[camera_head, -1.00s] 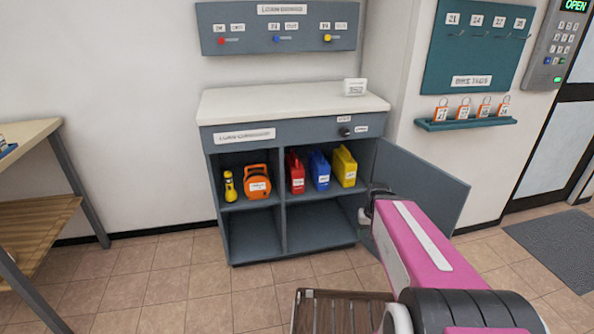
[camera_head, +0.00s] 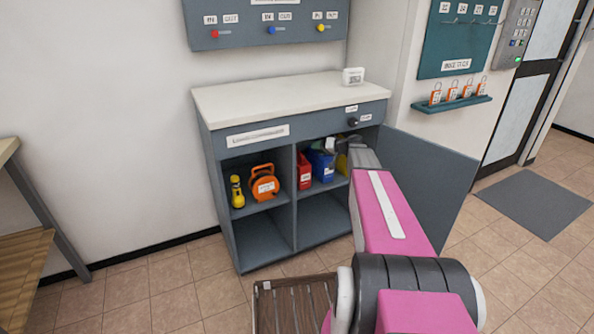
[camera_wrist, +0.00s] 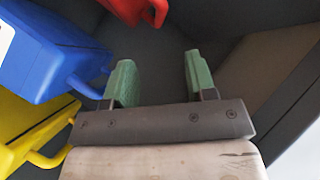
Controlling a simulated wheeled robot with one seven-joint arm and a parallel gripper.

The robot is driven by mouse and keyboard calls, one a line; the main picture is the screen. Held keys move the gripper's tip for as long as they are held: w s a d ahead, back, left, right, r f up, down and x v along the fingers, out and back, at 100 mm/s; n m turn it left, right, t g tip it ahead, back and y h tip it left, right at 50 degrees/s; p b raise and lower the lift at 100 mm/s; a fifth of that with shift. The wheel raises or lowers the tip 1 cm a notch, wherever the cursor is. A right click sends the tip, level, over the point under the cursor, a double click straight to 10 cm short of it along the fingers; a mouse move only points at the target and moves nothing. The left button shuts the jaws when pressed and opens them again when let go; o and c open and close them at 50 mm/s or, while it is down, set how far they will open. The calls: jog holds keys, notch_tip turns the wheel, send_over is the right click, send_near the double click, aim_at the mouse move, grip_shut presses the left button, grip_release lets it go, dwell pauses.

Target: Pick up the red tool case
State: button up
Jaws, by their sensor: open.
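The red tool case (camera_head: 304,172) stands on the upper right shelf of the grey cabinet, left of the blue case (camera_head: 321,166) and the yellow case (camera_head: 341,163). In the wrist view the red case (camera_wrist: 140,9) shows only in part at the top edge. My gripper (camera_wrist: 160,78) is open, with nothing between its two green fingers. The red case lies beyond the fingertips, apart from them. The blue case (camera_wrist: 45,55) is close to the left finger. In the head view my arm partly covers the blue and yellow cases.
The yellow case (camera_wrist: 30,130) is at lower left in the wrist view. The cabinet door (camera_head: 430,180) stands open to the right of my arm. An orange reel (camera_head: 264,183) and a yellow flashlight (camera_head: 237,192) share the left shelf. The lower compartments look empty.

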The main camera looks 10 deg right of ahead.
jog(key=x, duration=1)
jog(key=shift+w+a, duration=0.1)
jog(key=shift+a, duration=0.15)
jog(key=shift+c, duration=0.3)
grip_shut()
jog(key=shift+d+f, duration=0.1)
dwell(0.8)
